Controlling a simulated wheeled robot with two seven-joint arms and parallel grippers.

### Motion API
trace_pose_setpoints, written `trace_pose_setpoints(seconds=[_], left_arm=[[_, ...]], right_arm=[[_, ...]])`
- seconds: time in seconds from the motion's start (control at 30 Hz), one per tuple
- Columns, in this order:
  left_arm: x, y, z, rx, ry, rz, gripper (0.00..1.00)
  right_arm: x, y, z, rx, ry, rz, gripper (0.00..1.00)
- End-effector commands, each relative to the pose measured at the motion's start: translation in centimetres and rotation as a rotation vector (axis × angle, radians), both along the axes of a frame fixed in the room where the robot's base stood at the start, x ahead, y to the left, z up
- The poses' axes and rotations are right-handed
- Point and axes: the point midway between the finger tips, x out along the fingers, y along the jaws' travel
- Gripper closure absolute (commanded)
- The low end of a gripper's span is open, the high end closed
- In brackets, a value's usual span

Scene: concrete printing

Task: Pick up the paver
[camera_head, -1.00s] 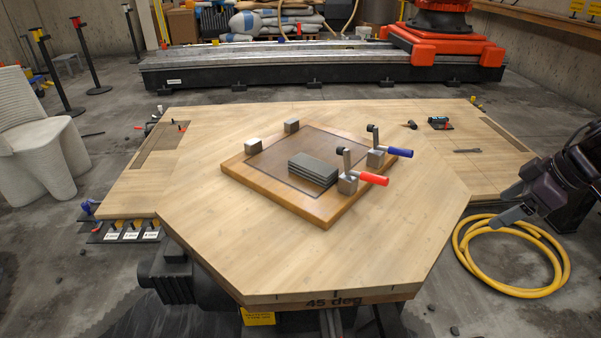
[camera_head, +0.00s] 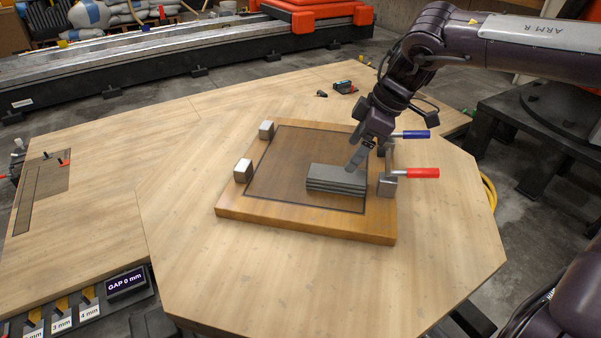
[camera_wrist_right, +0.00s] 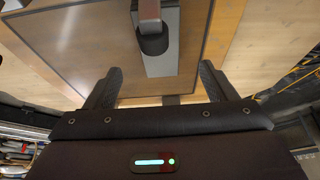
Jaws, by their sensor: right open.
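The paver (camera_head: 336,181) is a grey layered block lying flat on a wooden board (camera_head: 300,225), near the board's right side. My right gripper (camera_head: 357,160) points down just above the far right part of the paver. In the right wrist view its two dark fingers (camera_wrist_right: 160,88) stand wide apart, with nothing held between them. A grey block (camera_wrist_right: 165,62) with a black rubber tip (camera_wrist_right: 152,42) in front of it shows beyond the fingers; I cannot tell whether that block is the paver. My left gripper is out of view.
Toggle clamps with a red handle (camera_head: 422,173) and a blue handle (camera_head: 415,134) stand close to the right gripper. Two small metal blocks (camera_head: 243,171) (camera_head: 266,130) sit on the board's left side. The table (camera_head: 250,285) is clear in front.

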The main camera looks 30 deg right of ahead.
Motion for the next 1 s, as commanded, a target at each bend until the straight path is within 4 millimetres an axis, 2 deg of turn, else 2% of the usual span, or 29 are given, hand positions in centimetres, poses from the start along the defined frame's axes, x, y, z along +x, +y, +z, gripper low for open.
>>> trace_pose_setpoints(seconds=[0.53, 0.87, 1.0], left_arm=[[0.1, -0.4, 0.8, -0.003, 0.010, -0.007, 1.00], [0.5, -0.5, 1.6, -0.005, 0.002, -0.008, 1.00], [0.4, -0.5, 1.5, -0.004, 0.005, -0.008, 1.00]], right_arm=[[1.7, 2.1, -6.4, 0.000, 0.004, 0.000, 0.22], [2.0, 2.4, -6.9, 0.001, -0.001, 0.000, 0.22], [2.0, 2.4, -6.9, 0.001, -0.001, 0.000, 0.40]])
